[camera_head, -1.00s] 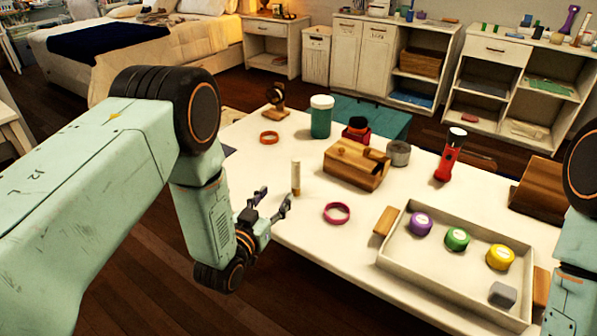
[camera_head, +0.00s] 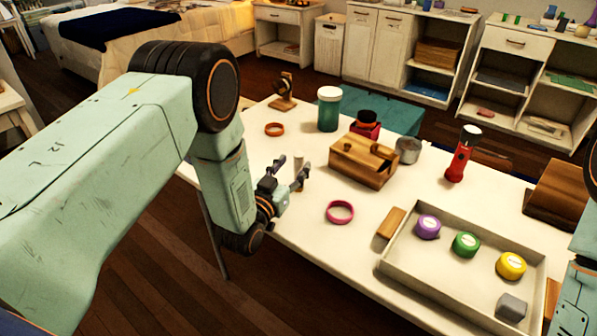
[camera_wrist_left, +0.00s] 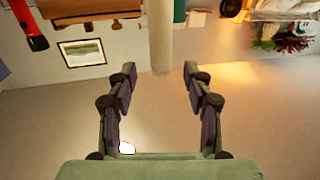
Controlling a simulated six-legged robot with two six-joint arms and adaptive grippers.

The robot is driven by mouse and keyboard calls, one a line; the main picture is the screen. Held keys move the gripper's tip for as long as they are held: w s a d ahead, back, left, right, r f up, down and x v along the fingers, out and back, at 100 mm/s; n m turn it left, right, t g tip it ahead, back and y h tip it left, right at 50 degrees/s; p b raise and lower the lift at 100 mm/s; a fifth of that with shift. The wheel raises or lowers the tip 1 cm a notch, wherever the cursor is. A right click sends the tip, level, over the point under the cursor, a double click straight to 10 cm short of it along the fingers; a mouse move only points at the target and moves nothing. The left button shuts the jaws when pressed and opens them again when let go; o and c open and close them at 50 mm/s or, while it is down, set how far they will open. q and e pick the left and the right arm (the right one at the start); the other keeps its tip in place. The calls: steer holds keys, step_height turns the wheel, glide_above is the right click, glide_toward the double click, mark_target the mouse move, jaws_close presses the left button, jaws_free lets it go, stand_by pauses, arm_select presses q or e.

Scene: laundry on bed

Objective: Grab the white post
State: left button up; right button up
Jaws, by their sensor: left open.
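The white post (camera_head: 299,163) is a slim upright cylinder on the white table, left of the wooden box. My left gripper (camera_head: 293,165) is open at the post, with a finger on each side of it in the head view; the near finger hides part of it. In the left wrist view, which looks upside down, the post (camera_wrist_left: 160,35) comes in from the top centre. Its end lies about level with the open left fingertips (camera_wrist_left: 160,68), with a gap on both sides. My right gripper is out of view.
A wooden box (camera_head: 362,165) stands right of the post, and a pink ring (camera_head: 340,212) lies in front. An orange ring (camera_head: 274,129) and a teal jar (camera_head: 329,110) stand behind. A tray (camera_head: 400,266) with coloured round pieces is at the right front.

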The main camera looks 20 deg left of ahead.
mark_target(297, 161)
arm_select(q)
steer(key=w, duration=0.4)
steer(key=shift+w+d+f, duration=0.15)
steer(key=shift+d+f, duration=0.1)
steer(key=shift+f, duration=0.1)
steer(key=shift+s+r, duration=0.2)
steer(key=shift+r, duration=0.15)
steer(key=shift+w+f, duration=0.3)
steer(key=shift+w, duration=0.05)
steer(key=c, duration=0.4)
steer(key=shift+s+r, duration=0.2)
steer(key=shift+s, duration=0.05)
steer(key=c, duration=0.4)
steer(key=shift+c, duration=0.9)
steer(key=shift+w+f, duration=0.1)
steer(key=shift+w, duration=0.1)
jaws_close()
